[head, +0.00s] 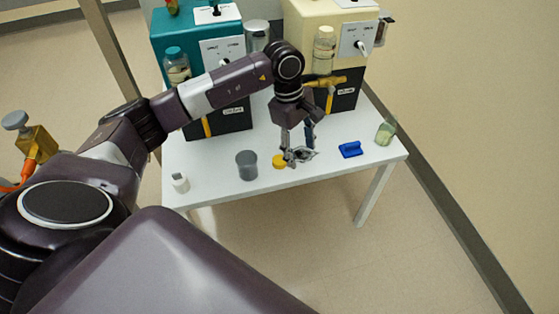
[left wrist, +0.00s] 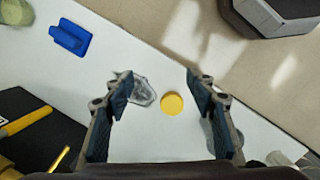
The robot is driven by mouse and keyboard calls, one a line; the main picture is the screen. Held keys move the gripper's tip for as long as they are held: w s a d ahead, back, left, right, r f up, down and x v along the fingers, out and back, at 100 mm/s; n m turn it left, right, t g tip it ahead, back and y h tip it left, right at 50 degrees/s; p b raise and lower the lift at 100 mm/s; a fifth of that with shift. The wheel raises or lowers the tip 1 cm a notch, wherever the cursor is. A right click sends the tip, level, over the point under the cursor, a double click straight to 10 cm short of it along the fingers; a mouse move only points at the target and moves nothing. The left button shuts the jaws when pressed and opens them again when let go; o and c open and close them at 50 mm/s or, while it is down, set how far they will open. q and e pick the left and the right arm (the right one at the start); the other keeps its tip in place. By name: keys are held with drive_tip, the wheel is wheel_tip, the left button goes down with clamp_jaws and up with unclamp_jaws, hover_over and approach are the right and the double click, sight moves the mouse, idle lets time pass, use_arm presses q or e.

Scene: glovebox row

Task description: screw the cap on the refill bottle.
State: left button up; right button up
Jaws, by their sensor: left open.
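A round yellow cap (head: 279,161) lies on the white table near its front edge. It also shows in the left wrist view (left wrist: 172,104), in the gap between the fingers. My left gripper (head: 297,150) is open and empty, pointing down just right of the cap in the head view. A bottle with pale green contents (head: 386,132) stands at the table's right end; I cannot tell for certain that it is the refill bottle. It shows partly in the left wrist view (left wrist: 15,12). My right gripper is not in view.
A clear crumpled-looking item (left wrist: 142,92) lies beside the cap. A grey cup (head: 247,165), a blue block-like item (head: 350,149) and a small white container (head: 180,182) stand around. A teal machine (head: 172,28) and a cream machine (head: 300,35) line the back.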

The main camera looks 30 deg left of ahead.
use_arm(q)
drive_tip(key=r+y, duration=0.1)
drive_tip(key=y, duration=0.1)
hover_over(279, 159)
drive_tip(key=shift+s+a+r+g, duration=0.1)
drive_tip(key=shift+a+r+g, duration=0.05)
drive_tip(key=shift+g, duration=0.15)
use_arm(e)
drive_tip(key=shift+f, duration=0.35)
use_arm(q)
wheel_tip(279, 159, down, 2)
drive_tip(key=shift+f, duration=0.3)
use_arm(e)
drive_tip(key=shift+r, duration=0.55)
use_arm(q)
drive_tip(key=shift+f, duration=0.1)
wheel_tip(279, 159, down, 5)
drive_tip(key=shift+f+b, duration=0.1)
drive_tip(key=shift+b, duration=0.4)
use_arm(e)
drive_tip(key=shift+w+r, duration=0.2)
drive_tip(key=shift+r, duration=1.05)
